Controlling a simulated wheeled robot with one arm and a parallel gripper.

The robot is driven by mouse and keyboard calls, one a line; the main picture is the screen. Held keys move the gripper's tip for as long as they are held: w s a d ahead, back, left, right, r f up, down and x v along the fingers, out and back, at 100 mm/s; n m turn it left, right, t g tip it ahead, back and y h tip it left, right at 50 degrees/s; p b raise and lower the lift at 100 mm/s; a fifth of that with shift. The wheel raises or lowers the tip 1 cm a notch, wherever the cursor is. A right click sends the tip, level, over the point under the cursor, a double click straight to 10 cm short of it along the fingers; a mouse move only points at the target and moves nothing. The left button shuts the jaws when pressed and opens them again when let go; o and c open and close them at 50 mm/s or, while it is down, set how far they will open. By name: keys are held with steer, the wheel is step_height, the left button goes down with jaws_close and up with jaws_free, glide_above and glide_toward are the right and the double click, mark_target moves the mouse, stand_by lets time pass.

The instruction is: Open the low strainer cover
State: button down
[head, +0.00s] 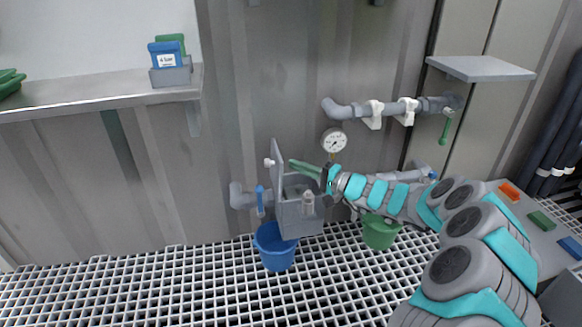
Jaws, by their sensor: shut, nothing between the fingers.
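The low strainer is a grey box (301,217) on the pipe low on the wall. Its cover (277,168) stands upright at the box's left side, swung up off the top, with a pale knob (269,162) on its left face. The top of the box looks open, though my gripper hides part of it. My gripper (292,164) is shut and empty. Its green fingers point left above the box, with the tips close to the cover's right face; I cannot tell whether they touch it.
A blue bucket (274,247) stands below the strainer and a green bucket (380,232) to its right on the grating. A blue valve handle (260,199) is left of the box. A gauge (334,141) and an upper pipe (392,110) are above right.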

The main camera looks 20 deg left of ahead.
steer(key=w+p+v, duration=0.1)
steer(key=v, duration=1)
steer(key=s+a+r+n+g, duration=0.4)
steer(key=s+r+g, duration=0.3)
steer(key=s, duration=0.5)
steer(key=s+d+r+n+g+h, duration=0.1)
steer(key=s+n+h, duration=0.15)
steer(key=s, duration=0.45)
steer(key=s+d+r+n+h, duration=0.1)
steer(key=s+d+h, duration=0.15)
steer(key=s, duration=0.45)
steer(key=s+d+f+m+t+h, duration=0.15)
steer(key=s+d+f+h, duration=0.35)
steer(key=s+d, duration=0.65)
steer(key=s+d+f+m+h, duration=0.3)
steer(key=s+d+h, duration=0.5)
steer(key=d, duration=0.7)
step_height(320, 180, up, 13)
steer(key=p, duration=1.3)
steer(key=shift+r, duration=0.15)
